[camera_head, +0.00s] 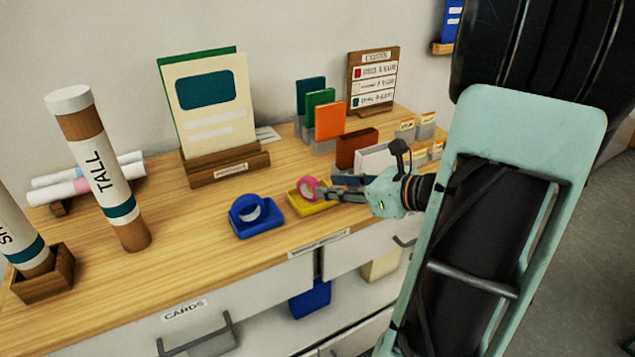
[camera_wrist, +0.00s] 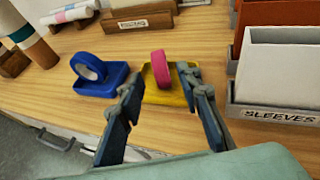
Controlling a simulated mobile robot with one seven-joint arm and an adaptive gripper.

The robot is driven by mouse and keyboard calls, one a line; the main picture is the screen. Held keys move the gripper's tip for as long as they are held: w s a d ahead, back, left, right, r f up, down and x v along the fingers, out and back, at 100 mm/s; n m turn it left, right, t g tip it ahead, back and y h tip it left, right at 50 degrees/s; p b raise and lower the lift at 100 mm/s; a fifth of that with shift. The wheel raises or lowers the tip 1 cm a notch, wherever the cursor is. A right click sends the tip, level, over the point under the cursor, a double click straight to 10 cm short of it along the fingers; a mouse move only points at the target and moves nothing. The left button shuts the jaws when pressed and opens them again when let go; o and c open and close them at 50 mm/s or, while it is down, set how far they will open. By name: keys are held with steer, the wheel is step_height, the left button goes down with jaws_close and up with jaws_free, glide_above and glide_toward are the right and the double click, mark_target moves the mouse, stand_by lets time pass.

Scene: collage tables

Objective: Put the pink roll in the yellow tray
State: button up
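The pink roll (camera_head: 308,187) stands upright on its edge in the yellow tray (camera_head: 310,208), near the front edge of the counter. In the wrist view the pink roll (camera_wrist: 160,68) rests at the middle of the yellow tray (camera_wrist: 168,97). My gripper (camera_head: 331,194) is just right of the roll in the head view. In the wrist view my gripper (camera_wrist: 161,82) is open, its fingers spread to either side with gaps between them and the roll. The fingers partly cover the tray's sides.
A blue tray (camera_head: 258,227) with a blue roll (camera_head: 243,208) sits left of the yellow tray. A wooden stand (camera_head: 225,165) with cards is behind. A tall tube (camera_head: 105,170) stands at left. A sleeves box (camera_wrist: 275,112) is close on the right. Bare counter lies in front.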

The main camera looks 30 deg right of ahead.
steer(key=v, duration=0.4)
steer(key=shift+s+d+r, duration=0.1)
steer(key=shift+s+r, duration=0.1)
steer(key=shift+s, duration=0.15)
